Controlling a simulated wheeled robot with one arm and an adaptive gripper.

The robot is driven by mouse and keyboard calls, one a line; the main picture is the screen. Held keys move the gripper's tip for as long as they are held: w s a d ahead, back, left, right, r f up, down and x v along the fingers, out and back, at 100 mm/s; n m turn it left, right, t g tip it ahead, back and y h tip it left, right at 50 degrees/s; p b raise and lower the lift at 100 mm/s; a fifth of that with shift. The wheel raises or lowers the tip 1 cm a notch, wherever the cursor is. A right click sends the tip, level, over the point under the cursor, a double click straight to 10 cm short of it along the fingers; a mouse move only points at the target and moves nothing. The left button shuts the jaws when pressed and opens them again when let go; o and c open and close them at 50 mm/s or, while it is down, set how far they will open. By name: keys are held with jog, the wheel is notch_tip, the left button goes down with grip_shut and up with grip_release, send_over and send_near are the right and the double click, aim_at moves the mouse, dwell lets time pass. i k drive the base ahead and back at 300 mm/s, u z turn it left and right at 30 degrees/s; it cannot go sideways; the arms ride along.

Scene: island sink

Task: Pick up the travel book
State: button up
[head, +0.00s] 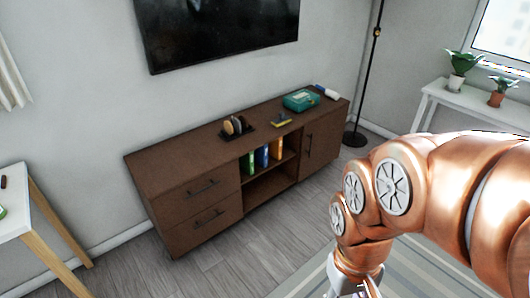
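Several upright books stand in the open upper shelf of a brown cabinet in the head view. They include a green book (250,163), a blue book (262,157) and an orange book (277,149). Their titles are too small to read, so I cannot tell which one is the travel book. My gripper (358,289) shows only in part at the bottom edge, right of centre. Its fingertips are out of the frame, so whether it is open or holds anything is hidden. It appears well in front of the cabinet, apart from the books.
The brown cabinet (185,162) stands against the wall below a television (220,30). A teal box (301,101), a yellow item (281,122) and a dark holder (236,130) sit on top. White tables stand left (32,195) and right (432,92). Grey floor (235,255) before the cabinet is clear.

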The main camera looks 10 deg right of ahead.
aim_at(261, 154)
jog(key=z, duration=1.1)
jog(key=i, duration=4.2)
jog(key=u, duration=5)
